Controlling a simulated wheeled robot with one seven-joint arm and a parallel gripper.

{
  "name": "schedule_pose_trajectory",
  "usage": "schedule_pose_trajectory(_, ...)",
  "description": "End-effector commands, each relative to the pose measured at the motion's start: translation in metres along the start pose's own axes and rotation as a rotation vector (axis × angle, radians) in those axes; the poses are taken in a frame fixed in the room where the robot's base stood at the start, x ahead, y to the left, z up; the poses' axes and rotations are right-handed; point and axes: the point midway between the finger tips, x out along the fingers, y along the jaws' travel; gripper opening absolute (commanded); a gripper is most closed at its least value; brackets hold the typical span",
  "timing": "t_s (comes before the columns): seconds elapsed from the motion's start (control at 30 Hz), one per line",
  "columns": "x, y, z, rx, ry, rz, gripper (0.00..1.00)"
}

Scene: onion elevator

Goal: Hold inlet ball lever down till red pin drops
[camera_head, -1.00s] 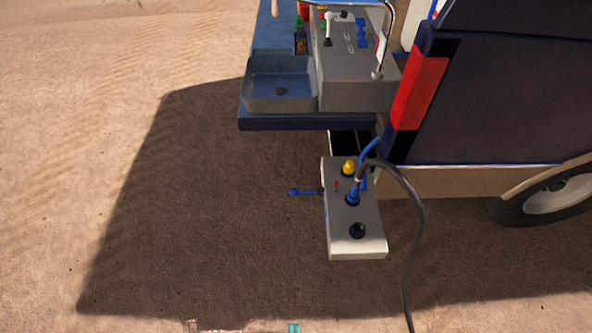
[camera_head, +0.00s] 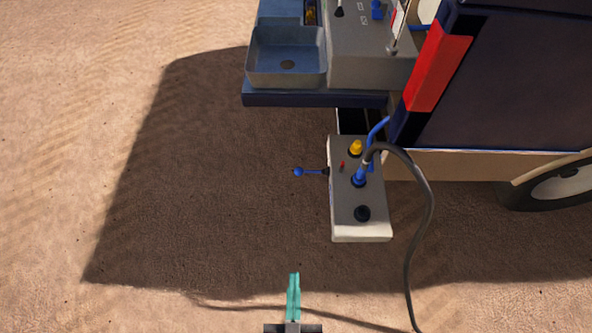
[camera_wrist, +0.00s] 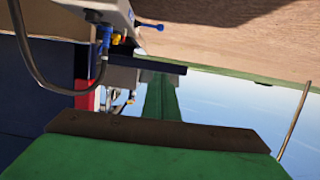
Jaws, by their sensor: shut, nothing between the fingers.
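The red pin (camera_head: 342,164) is small and stands up on the box's top near the lever. In the wrist view the blue ball (camera_wrist: 159,27) shows near the top, beside the box (camera_wrist: 112,12). My gripper (camera_head: 293,276), with teal-green fingers, is shut and empty at the bottom of the head view. It is well below the lever in the picture and apart from it.
A yellow cap (camera_head: 356,147) and a black knob (camera_head: 362,213) are also on the box. A sink (camera_head: 287,76) and a trailer wheel (camera_head: 556,186) stand near. Ground left of the lever is clear.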

Motion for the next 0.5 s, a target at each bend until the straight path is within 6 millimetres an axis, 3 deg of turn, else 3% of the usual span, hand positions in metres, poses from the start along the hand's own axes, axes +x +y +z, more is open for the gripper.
schedule_pose_trajectory(0.03, 0.020, -0.003, 0.005, -0.006, 0.000, -0.003, 0.00)
schedule_pose_trajectory(0.23, 0.091, -0.012, 0.028, -0.034, -0.039, -0.008, 0.00)
schedule_pose_trajectory(0.5, 0.193, -0.020, 0.033, -0.081, -0.091, 0.002, 0.00)
